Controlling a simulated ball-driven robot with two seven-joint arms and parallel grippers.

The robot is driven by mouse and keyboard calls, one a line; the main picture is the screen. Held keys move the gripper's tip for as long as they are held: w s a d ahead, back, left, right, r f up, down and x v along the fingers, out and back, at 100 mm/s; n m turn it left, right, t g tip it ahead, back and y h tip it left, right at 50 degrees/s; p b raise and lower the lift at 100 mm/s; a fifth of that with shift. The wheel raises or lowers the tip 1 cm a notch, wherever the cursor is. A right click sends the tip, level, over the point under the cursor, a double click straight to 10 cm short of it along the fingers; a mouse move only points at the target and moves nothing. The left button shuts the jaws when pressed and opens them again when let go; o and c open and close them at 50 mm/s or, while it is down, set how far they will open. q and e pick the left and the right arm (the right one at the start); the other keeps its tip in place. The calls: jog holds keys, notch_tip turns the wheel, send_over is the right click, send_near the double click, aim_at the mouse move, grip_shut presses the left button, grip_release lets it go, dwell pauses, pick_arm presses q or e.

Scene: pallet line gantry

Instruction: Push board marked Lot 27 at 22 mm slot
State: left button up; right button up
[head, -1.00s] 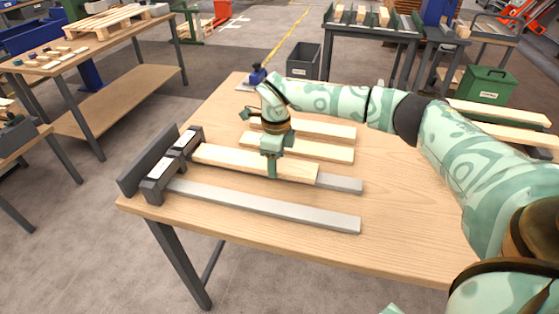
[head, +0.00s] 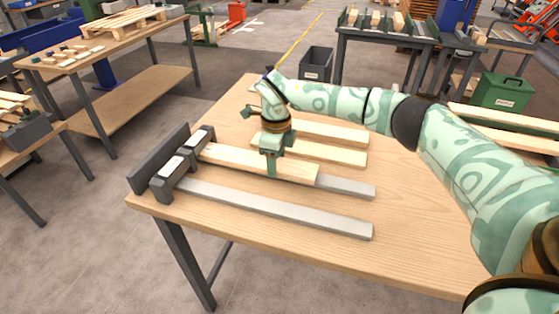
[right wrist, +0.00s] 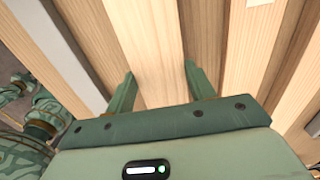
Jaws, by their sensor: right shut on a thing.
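A pale wooden board (head: 228,158) lies along a grey rail toward the dark slotted stop block (head: 181,163) at the table's left end. Its left end is at the block; I cannot tell how deep it sits in a slot. My right gripper (head: 271,170) is shut on this board near its middle. In the right wrist view the board (right wrist: 140,40) runs between the two fingers of the gripper (right wrist: 160,88). No lot mark or slot size is readable. My left gripper is not in view.
A front grey rail (head: 275,208) runs parallel to the board. Two loose boards, one nearer (head: 335,153) and one farther (head: 330,132), lie behind it on the wooden table (head: 410,215). The table's front right is clear. A dark bin (head: 316,64) stands on the floor behind.

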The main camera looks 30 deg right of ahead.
aim_at(298, 169)
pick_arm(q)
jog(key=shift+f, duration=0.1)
pick_arm(e)
jog(key=shift+a+f, duration=0.1)
jog(key=shift+f, duration=0.05)
